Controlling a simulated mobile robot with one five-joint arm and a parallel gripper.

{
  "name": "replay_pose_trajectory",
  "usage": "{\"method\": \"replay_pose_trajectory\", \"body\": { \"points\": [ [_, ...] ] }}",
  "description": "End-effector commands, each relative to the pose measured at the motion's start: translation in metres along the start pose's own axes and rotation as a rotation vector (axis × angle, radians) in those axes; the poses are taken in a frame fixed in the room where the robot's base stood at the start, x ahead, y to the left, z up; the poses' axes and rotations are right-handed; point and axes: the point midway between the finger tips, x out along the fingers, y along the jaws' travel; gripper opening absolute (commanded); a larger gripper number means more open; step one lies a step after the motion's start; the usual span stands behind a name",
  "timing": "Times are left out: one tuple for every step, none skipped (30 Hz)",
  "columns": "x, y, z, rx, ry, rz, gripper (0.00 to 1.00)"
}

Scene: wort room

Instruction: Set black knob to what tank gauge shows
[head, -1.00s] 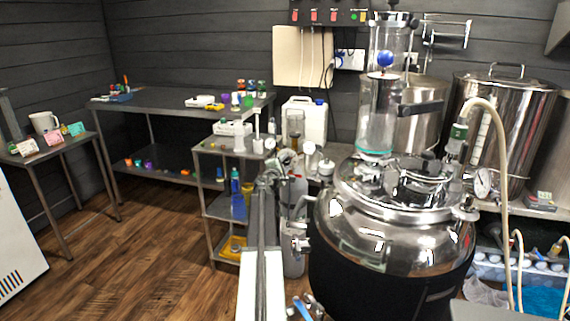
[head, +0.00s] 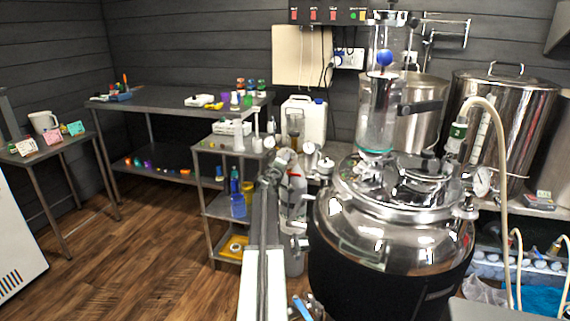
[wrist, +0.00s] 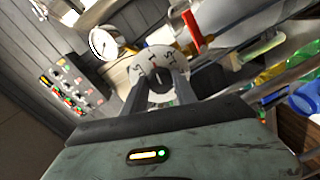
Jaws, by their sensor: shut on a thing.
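In the wrist view my gripper (wrist: 157,92) is shut on the black knob (wrist: 158,80), which sits between its fingertips. A round white dial plate (wrist: 154,62) with dark numbers lies behind the knob; a "1" is near its top, and the exact setting is hard to read. In the head view my gripper (head: 284,157) is at the far end of my arm, left of the steel tank (head: 395,235), and covers the knob. A round white gauge (head: 481,182) is at the tank's right side; its needle is too small to read.
Another white gauge (wrist: 103,43) shows upper left in the wrist view. A shelf cart (head: 225,150) with bottles stands left of my arm. A white jug (head: 304,118) is behind. A pale hose (head: 503,150) arcs at right. The wooden floor (head: 150,255) at left is clear.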

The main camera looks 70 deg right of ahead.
Motion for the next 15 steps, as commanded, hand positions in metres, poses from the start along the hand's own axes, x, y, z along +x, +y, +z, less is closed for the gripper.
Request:
{"method": "replay_pose_trajectory", "body": {
  "points": [
    [-0.0007, -0.0004, 0.0017, 0.008, -0.003, 0.0, 0.0],
    [-0.0006, -0.0003, 0.0017, 0.012, -0.003, 0.0, 0.0],
    [-0.0006, -0.0003, 0.0017, 0.015, -0.003, 0.0, 0.0],
    [-0.0006, -0.0003, 0.0016, 0.016, -0.003, 0.0, 0.0],
    [-0.0006, -0.0003, 0.0017, 0.017, -0.003, 0.0, 0.0],
    [-0.0006, -0.0003, 0.0016, 0.018, -0.003, 0.0, 0.0],
    [-0.0006, -0.0003, 0.0016, 0.018, -0.003, 0.0, 0.0],
    [-0.0006, -0.0003, 0.0016, 0.018, -0.003, 0.0, 0.0],
    [-0.0006, -0.0003, 0.0016, 0.018, -0.003, 0.0, 0.0],
    [-0.0006, -0.0003, 0.0016, 0.018, -0.003, 0.0, 0.0],
    [-0.0006, -0.0003, 0.0016, 0.018, -0.003, 0.0, 0.0],
    [-0.0006, -0.0003, 0.0016, 0.018, -0.003, 0.0, 0.0],
    [-0.0006, -0.0003, 0.0016, 0.018, -0.003, 0.0, 0.0],
    [-0.0006, -0.0003, 0.0016, 0.017, -0.003, 0.0, 0.0],
    [-0.0005, -0.0002, 0.0016, 0.017, -0.003, 0.0, 0.36]
  ]
}}
